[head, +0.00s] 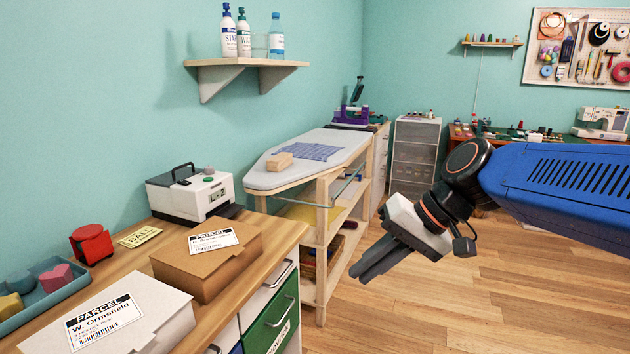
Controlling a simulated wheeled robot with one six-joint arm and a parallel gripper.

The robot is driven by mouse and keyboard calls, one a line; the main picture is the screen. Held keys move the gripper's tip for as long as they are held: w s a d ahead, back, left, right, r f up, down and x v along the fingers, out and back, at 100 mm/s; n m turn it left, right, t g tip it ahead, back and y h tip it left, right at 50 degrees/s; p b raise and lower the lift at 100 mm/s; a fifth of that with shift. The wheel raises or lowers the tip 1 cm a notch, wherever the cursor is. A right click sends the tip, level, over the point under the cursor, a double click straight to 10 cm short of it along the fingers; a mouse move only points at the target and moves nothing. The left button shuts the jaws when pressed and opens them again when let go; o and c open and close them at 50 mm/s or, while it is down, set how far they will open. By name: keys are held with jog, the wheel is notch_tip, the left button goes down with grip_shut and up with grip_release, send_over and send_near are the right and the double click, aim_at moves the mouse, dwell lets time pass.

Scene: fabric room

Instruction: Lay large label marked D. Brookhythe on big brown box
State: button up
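The brown box (199,281) stands closed on the wooden counter at the lower left. A white label (213,240) headed PARCEL lies on its lid, near the back; the name under the heading is too small to read surely. My gripper (362,270) hangs over the floor, right of the counter and well away from the box. Its dark fingers lie close together, pointing down and left, with nothing visible between them.
A white box (150,298) with a PARCEL label for W. Ormsfield (103,316) stands in front. A yellow BALL card (139,237), red object (92,244), teal tray (40,298) and white machine (190,193) share the counter. An ironing table (345,140) stands behind. The floor (480,300) is clear.

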jog(key=s+d+f+t+h, duration=0.1)
jog(key=s+d+f+h, duration=0.1)
jog(key=s+d+f, duration=0.2)
jog(key=s+d+f+t+h, duration=0.1)
jog(key=s+d+f+h, duration=0.2)
jog(key=d, duration=0.6)
jog(key=s+d+f+t+h, duration=0.1)
jog(key=s+d+f+h, duration=0.1)
jog(key=s+d+f, duration=0.2)
jog(key=shift+s+d+f, duration=0.4)
jog(key=shift+d+f, duration=0.3)
jog(key=shift+d, duration=0.55)
